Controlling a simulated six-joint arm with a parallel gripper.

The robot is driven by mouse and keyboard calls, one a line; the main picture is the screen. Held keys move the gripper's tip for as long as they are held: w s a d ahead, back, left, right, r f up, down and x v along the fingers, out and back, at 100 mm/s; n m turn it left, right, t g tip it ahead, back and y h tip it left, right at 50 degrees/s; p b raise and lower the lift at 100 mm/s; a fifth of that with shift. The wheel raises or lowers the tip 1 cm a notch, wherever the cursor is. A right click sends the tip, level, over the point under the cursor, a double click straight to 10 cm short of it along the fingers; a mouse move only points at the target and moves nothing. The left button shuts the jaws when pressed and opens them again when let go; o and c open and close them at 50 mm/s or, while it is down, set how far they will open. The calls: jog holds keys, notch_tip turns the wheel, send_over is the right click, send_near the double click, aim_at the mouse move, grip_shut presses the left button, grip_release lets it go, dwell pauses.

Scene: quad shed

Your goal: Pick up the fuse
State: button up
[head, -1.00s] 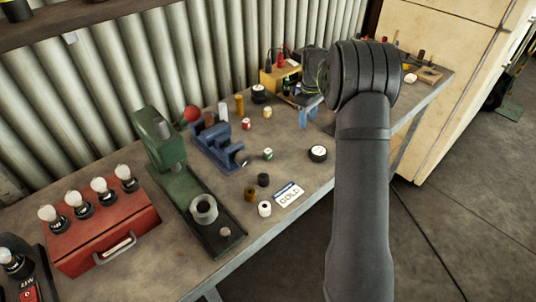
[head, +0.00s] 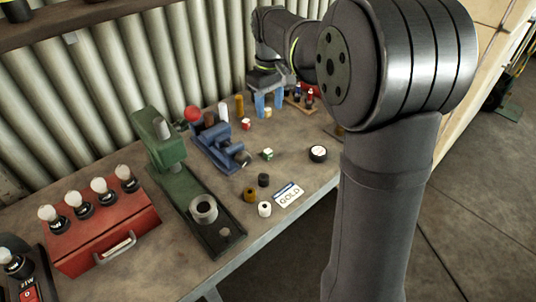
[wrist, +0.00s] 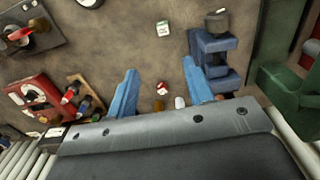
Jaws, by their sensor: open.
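My gripper (head: 268,105) is open and empty over the bench, its two blue fingers pointing down; they also show in the wrist view (wrist: 162,92). A small red-and-white piece (wrist: 162,88) is between the fingers in the wrist view, apart from both; it also shows in the head view (head: 246,124). A similar green-and-white piece (head: 267,153) stands nearer the bench's front, and shows in the wrist view (wrist: 164,30). A yellow-and-white piece (head: 267,113) is by the fingers in the head view. I cannot tell which of these small pieces is the fuse.
A blue vise (head: 215,147) stands close by, with tall white (head: 223,112) and yellow (head: 240,105) cylinders behind it. A green press (head: 170,155) and a red box with bulbs (head: 100,225) are further left. A black round tin (head: 318,153) lies at the front.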

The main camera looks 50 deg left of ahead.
send_near(268, 150)
notch_tip(268, 150, down, 10)
jog(key=shift+f, duration=0.1)
grip_shut()
dwell(0.6)
notch_tip(268, 150, up, 5)
jog(key=shift+f, duration=0.2)
jog(key=w+d+r, duration=0.5)
jog(key=d+r, duration=0.1)
jog(key=d, duration=0.4)
jog(key=shift+w+d+r, duration=0.15)
jog(key=shift+w+r, duration=0.1)
jog(key=shift+w, duration=0.1)
